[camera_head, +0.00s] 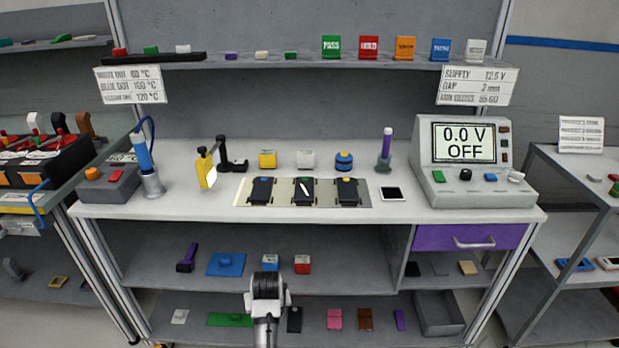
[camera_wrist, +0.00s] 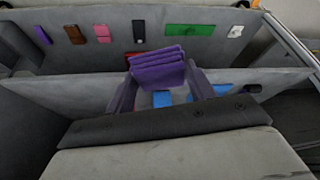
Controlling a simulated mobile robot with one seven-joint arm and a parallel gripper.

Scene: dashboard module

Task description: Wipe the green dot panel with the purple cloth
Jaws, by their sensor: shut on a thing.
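The green dot panel (camera_head: 311,193) is the middle of three dark modules on a pale mat on the bench top. A white mark lies across its face, below a green dot. The purple cloth (camera_wrist: 158,68) is a folded, layered piece held between the fingers of my gripper (camera_wrist: 162,88) in the wrist view. In the head view my arm rises in front of the shelves, well below the bench top. The fingertips and cloth cannot be made out there.
Modules with a blue dot (camera_head: 262,191) and a yellow dot (camera_head: 347,191) flank the panel on the mat (camera_head: 244,191). Small blocks stand behind. A clamp (camera_head: 207,170) and a power supply (camera_head: 470,165) stand farther out.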

